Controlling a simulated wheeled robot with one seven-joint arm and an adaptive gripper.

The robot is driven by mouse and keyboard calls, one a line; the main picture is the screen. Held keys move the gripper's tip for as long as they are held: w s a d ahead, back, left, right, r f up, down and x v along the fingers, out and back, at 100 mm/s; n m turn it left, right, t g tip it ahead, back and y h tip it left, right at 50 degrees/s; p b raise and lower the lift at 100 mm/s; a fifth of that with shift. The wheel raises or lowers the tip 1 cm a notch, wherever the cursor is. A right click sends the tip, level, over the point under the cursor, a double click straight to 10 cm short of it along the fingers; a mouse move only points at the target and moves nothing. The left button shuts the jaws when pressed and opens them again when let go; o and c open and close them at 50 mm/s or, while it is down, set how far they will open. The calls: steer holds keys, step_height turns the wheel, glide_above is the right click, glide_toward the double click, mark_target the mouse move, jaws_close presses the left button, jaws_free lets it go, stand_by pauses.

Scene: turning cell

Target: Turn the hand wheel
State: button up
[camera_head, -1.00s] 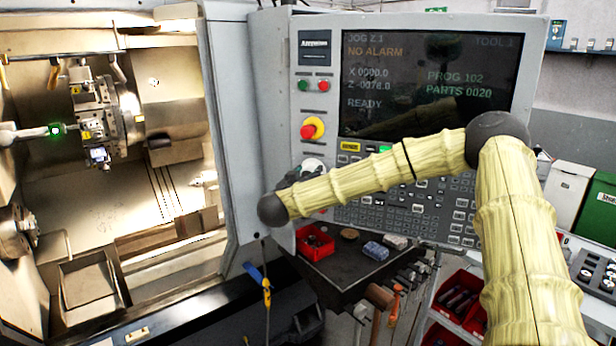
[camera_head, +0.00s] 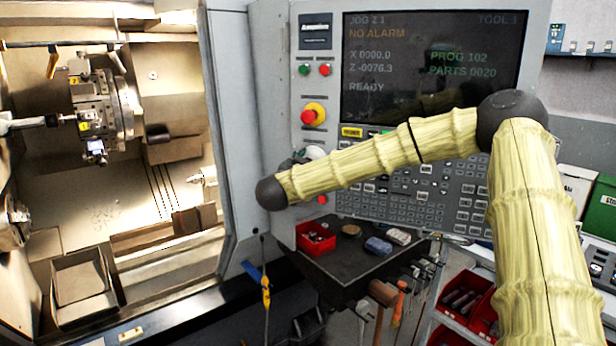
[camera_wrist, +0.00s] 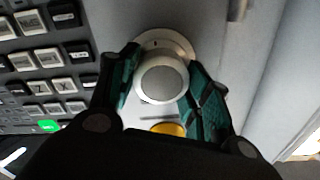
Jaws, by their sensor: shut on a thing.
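The hand wheel (camera_wrist: 162,82) is a round light grey knob on the control panel. In the wrist view my gripper (camera_wrist: 162,88) has its two teal fingers on either side of it, shut on it. My fingers are mostly hidden there. The screen (camera_head: 432,65) above reads JOG Z 1, NO ALARM, X 0000.0, Z -0076.3 and READY.
A red emergency stop (camera_head: 312,114) sits just above the hand wheel. Panel keys (camera_head: 440,195) lie to its right, under my arm. A small table (camera_head: 345,262) below holds a red bin (camera_head: 316,238). The lathe's open chamber (camera_head: 120,190) is at left.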

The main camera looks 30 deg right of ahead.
steer(key=m+b, duration=0.6)
steer(key=b, duration=0.2)
steer(key=shift+d+m+b, duration=0.15)
steer(key=shift+m+b, duration=0.15)
steer(key=shift+o, duration=0.3)
steer(key=m+b, duration=0.6)
steer(key=b, duration=0.2)
steer(key=shift+b, duration=0.4)
steer(key=m+b, duration=0.6)
steer(key=b, duration=0.2)
steer(key=shift+f+b, duration=0.1)
steer(key=shift+b, duration=0.3)
steer(key=shift+c, duration=0.4)
steer(key=m+b, duration=0.3)
steer(key=shift+b, duration=0.35)
steer(key=shift+r+m+b, duration=0.25)
steer(key=shift+m+b, duration=0.45)
steer(key=shift+b, duration=0.15)
